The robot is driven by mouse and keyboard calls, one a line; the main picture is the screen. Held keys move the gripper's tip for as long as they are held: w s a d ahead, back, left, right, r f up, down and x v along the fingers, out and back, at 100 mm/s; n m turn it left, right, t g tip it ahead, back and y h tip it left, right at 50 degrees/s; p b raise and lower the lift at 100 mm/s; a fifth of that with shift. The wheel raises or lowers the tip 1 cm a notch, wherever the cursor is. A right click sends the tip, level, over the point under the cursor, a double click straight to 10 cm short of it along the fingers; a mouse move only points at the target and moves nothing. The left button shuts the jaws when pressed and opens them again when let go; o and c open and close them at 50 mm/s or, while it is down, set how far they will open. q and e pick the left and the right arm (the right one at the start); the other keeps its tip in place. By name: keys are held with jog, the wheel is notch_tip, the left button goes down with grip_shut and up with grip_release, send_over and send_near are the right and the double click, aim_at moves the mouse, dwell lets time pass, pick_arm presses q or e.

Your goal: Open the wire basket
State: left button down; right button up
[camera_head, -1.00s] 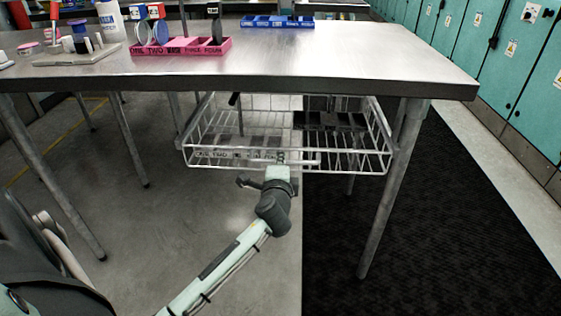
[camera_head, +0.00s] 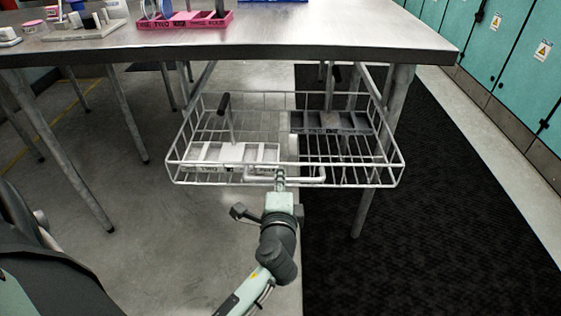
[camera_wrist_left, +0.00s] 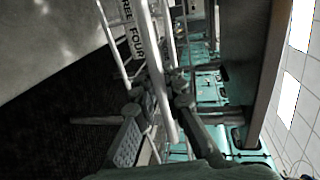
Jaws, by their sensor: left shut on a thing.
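The white wire basket (camera_head: 350,181) hangs under the metal table and is slid well out from beneath its front edge. My left gripper (camera_head: 280,178) is shut on the basket's front handle (camera_head: 314,178), near the middle of the front side. In the left wrist view my left gripper (camera_wrist_left: 160,105) has its fingers around a light bar of the basket (camera_wrist_left: 155,60). Inside the basket lie a white tray (camera_head: 205,153) with a dark handle at the left and a dark tray (camera_head: 335,125) at the back right. My right gripper is not in view.
The metal table (camera_head: 300,38) carries a pink labelled tray (camera_head: 185,21) and a light stand with small parts (camera_head: 85,30). Table legs stand left and right of the basket. Teal lockers (camera_head: 500,60) line the right side. The floor before the basket is clear.

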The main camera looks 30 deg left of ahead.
pick_arm(q)
jog(key=v, duration=0.2)
jog(key=f+v, duration=0.1)
jog(key=v, duration=0.2)
jog(key=shift+s+d, duration=0.2)
jog(key=shift+s, duration=0.1)
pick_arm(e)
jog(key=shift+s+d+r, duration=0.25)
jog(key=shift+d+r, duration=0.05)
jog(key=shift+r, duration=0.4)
pick_arm(q)
jog(key=c, duration=1.6)
grip_release()
jog(key=shift+o, duration=0.2)
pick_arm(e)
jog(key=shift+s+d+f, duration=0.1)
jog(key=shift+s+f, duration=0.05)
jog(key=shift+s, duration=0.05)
pick_arm(q)
jog(key=v, duration=0.7)
jog(key=shift+s, duration=0.2)
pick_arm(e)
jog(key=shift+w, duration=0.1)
